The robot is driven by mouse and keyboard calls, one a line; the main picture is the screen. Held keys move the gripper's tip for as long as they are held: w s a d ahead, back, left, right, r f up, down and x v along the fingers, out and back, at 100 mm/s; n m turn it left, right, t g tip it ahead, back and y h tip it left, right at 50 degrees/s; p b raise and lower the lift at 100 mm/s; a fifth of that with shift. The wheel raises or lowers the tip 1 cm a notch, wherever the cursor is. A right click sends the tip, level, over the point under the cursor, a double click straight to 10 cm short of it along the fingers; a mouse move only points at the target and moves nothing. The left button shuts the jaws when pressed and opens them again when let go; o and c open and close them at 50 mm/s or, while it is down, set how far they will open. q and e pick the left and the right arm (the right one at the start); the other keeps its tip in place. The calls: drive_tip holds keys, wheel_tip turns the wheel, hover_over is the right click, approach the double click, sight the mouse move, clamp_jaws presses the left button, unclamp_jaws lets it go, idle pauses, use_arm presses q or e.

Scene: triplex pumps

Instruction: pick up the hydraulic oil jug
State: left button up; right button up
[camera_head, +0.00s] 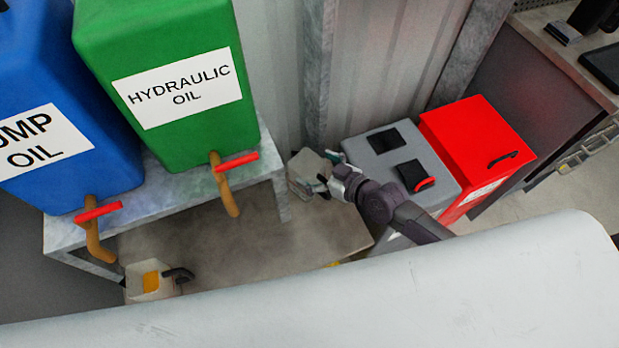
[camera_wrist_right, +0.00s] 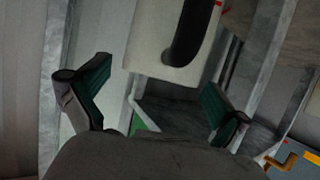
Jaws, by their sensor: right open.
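A pale grey-white jug (camera_head: 305,172) stands low beside the right end of the metal stand, below and right of the green hydraulic oil tank (camera_head: 165,75). My right gripper (camera_head: 328,173) is just right of this jug, its fingers spread toward it. In the right wrist view the white jug (camera_wrist_right: 148,45) with its black curved handle (camera_wrist_right: 187,38) lies ahead, between the open fingers of the right gripper (camera_wrist_right: 156,77). I cannot tell whether the fingers touch it. Its label does not show. My left gripper is not in view.
A blue pump oil tank (camera_head: 75,130) stands left of the green one on the metal stand (camera_head: 185,197). Grey (camera_head: 385,147) and red (camera_head: 475,140) bins stand at right. A corrugated wall is behind.

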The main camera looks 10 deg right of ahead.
drive_tip(key=shift+x, duration=1.2)
drive_tip(key=c, duration=1.6)
